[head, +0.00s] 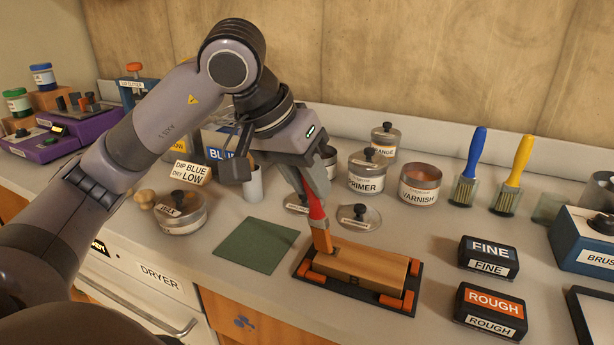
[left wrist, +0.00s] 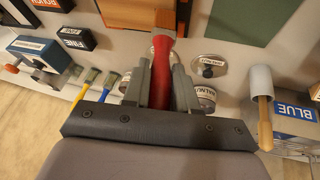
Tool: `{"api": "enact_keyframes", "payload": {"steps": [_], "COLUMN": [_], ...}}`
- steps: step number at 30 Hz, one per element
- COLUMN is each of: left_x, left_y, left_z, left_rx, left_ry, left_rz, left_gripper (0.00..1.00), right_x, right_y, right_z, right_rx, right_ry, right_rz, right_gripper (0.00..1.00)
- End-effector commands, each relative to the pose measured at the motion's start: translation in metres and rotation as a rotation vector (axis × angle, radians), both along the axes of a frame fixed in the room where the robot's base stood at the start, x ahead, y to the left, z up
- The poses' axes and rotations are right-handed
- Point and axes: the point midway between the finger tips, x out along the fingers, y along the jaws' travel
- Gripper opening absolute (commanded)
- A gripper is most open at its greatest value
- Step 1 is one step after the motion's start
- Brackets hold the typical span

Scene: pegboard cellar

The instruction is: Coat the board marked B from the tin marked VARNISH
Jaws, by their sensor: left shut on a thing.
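My left gripper (head: 312,172) is shut on a red-handled brush (head: 317,212). The red handle (left wrist: 161,75) also shows between the fingers in the left wrist view. The brush points down, its tip at the left end of a wooden board (head: 363,267); I cannot tell whether it touches. The board lies in a black holder with orange corner blocks (head: 341,291). No letter is readable on it. The VARNISH tin (head: 419,185) stands open behind and to the right, with orange-brown liquid inside. My right gripper is not in view.
A loose lid (head: 358,217) lies behind the board. Blue (head: 468,165) and yellow (head: 512,174) brushes stand at the right. FINE (head: 488,257) and ROUGH (head: 491,311) blocks lie right. A green mat (head: 256,245) is bare.

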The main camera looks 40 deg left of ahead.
Motion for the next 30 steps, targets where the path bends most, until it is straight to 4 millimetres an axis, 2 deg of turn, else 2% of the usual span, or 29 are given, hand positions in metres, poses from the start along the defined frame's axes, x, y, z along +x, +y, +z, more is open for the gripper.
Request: {"api": "enact_keyframes", "payload": {"steps": [17, 30], "left_x": [0.0, 0.004], "left_y": [-0.001, -0.019], "left_z": [-0.005, -0.004], "left_rx": [0.0, -0.001], "left_ry": [-0.001, -0.001], "left_rz": [0.0, 0.0], "left_gripper": [0.0, 0.0], "right_x": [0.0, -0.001], "right_y": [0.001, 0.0], "right_z": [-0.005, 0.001], "right_rx": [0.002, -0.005], "right_ry": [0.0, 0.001], "right_rz": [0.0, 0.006], "right_gripper": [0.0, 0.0]}}
